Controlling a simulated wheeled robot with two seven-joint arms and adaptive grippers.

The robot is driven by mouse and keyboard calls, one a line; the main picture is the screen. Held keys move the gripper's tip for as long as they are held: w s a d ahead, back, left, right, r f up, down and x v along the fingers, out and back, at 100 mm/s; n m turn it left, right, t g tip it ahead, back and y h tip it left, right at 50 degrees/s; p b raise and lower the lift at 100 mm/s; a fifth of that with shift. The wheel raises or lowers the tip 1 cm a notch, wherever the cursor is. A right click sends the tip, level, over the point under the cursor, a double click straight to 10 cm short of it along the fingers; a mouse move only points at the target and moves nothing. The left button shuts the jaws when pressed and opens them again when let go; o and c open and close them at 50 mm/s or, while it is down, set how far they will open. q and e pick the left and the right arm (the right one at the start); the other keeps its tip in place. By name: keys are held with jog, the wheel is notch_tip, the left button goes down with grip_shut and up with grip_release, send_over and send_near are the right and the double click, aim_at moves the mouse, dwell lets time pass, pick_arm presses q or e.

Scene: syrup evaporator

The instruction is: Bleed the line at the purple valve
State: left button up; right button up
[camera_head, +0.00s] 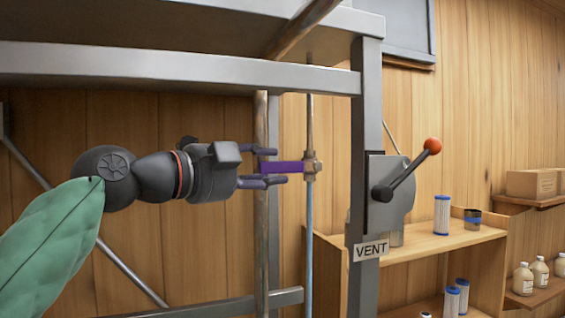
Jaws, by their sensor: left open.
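The purple valve (291,167) has a flat purple lever that lies level and points left from a small fitting (312,166) on a thin upright pipe. My left gripper (275,166) comes in from the left and is open. Its two dark fingers show above and below the free end of the purple lever, with gaps on both sides. I cannot tell whether the lever lies fully between the fingers in depth. My right gripper is not in view.
A thicker upright pipe (261,220) stands just left of the valve. A grey frame post (364,230) to the right carries a box with an orange-knobbed lever (408,170) and a VENT sign (370,248). A steel beam (180,70) crosses above. Shelves hold blue-and-white cylinders (442,215).

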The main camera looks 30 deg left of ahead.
aim_at(274, 167)
pick_arm(q)
jog(key=shift+p+x, duration=0.35)
jog(key=shift+x, duration=0.85)
jog(key=shift+w+d+r, duration=0.1)
jog(key=shift+w+d, duration=0.1)
jog(key=shift+w, duration=0.4)
jog(key=shift+s+a+r, duration=0.1)
jog(key=shift+s, duration=0.2)
grip_shut()
jog(key=shift+r, duration=0.1)
